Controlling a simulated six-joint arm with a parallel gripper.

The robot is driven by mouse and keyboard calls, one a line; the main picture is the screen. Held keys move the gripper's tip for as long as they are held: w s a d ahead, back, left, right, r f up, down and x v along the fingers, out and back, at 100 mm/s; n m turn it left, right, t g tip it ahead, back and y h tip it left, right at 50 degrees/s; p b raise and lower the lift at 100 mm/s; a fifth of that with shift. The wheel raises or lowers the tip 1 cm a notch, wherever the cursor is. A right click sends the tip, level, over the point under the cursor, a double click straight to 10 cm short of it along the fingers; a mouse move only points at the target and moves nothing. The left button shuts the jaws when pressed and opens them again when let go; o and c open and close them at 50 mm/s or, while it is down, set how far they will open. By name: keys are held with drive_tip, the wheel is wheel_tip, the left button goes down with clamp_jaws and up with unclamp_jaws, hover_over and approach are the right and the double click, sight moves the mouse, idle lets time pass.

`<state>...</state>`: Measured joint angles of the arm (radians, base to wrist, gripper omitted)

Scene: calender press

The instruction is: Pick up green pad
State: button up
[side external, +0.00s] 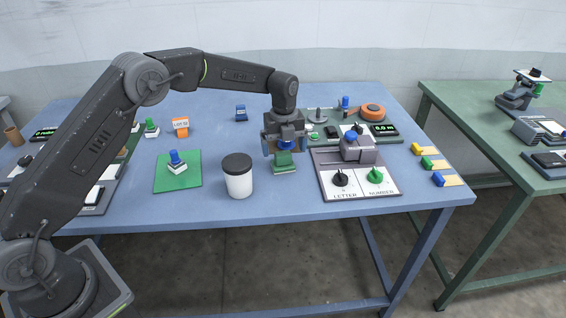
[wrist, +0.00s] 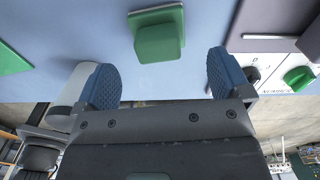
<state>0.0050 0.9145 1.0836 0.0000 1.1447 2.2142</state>
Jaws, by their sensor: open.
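A green block on a flat, pale-edged green base (side external: 284,166) stands on the blue table, directly below my gripper (side external: 285,148) in the side view. The block also shows in the wrist view (wrist: 158,44), at the top centre, beyond the two blue fingertips. My gripper (wrist: 163,78) is open, pointing down, with nothing visible between its fingers. Its fingertips hide part of the block's top in the side view; whether they touch it I cannot tell. A separate flat green mat (side external: 178,181) lies to the left, with a blue-handled stamp (side external: 176,158) on it.
A white cup with a black lid (side external: 238,178) stands close left of the block. A grey press with a letter and number dial panel (side external: 358,181) is close on the right. An orange-and-white tag (side external: 181,126) stands further back. The table front below the block is clear.

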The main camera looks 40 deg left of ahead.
sight(283, 155)
drive_tip(key=shift+f, duration=2.8)
drive_tip(key=c, duration=1)
drive_tip(key=shift+r, duration=0.1)
